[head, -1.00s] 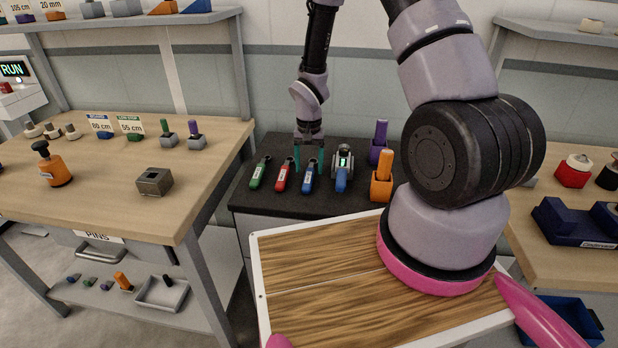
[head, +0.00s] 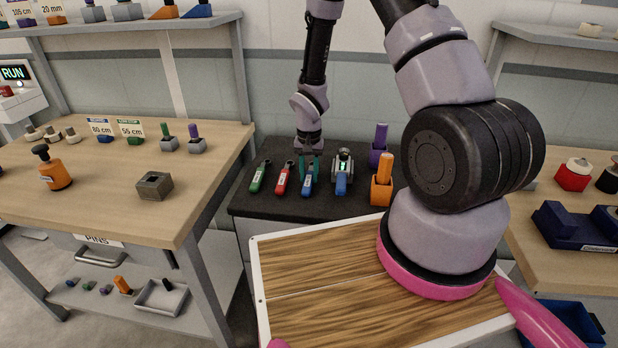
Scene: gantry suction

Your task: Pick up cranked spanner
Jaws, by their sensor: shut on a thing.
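Several hand tools lie in a row on the dark bench top (head: 335,206): a green-handled one (head: 259,178), a red-handled one (head: 282,180) and a blue-handled one (head: 308,184). The picture is too small to tell a cranked shape; I take the blue-handled one as the spanner. My gripper (head: 310,166) points down with its teal fingers shut on the upper end of this blue-handled spanner. The fingers hide its head. The spanner still seems to be at the bench top, in line with the others.
Right of the spanner is a blue-handled grey device with a green display (head: 342,172). Beyond it stand purple (head: 379,148) and orange (head: 382,182) upright pieces in holders. A wooden-topped tray (head: 340,285) is in front. A pale workbench (head: 110,200) is at the left.

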